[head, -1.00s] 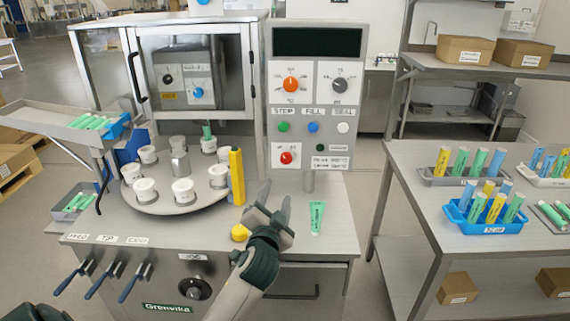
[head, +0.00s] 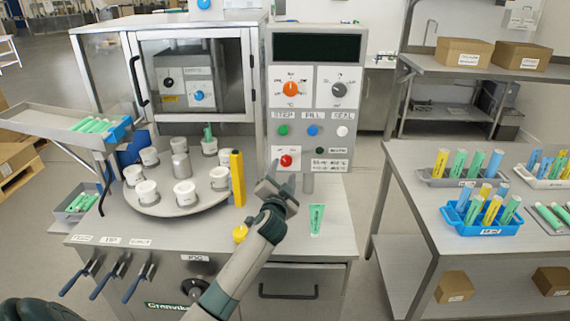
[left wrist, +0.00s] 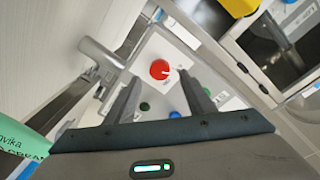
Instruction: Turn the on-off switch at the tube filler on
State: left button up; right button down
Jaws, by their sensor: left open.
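The tube filler's control panel (head: 313,150) stands upright at the back of the machine table. Its red rotary switch (head: 286,160) is at the lower left of the panel, below the green button. The left wrist view shows the red knob (left wrist: 159,69) with a white mark at its edge, framed between my finger tips. My left gripper (head: 282,174) is open and empty, just below and in front of the red knob. I cannot tell whether a finger touches it. The knob's small labels are too blurred to read.
A yellow post (head: 237,178) stands left of my gripper, beside the turntable (head: 150,207) with white cups. An orange dial (head: 291,89) and a row of buttons sit above the red knob.

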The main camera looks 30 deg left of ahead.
aim_at(286, 162)
pick_arm(q)
jog(key=shift+p+x, duration=0.3)
jog(key=shift+x, duration=2)
jog(key=c, duration=1.1)
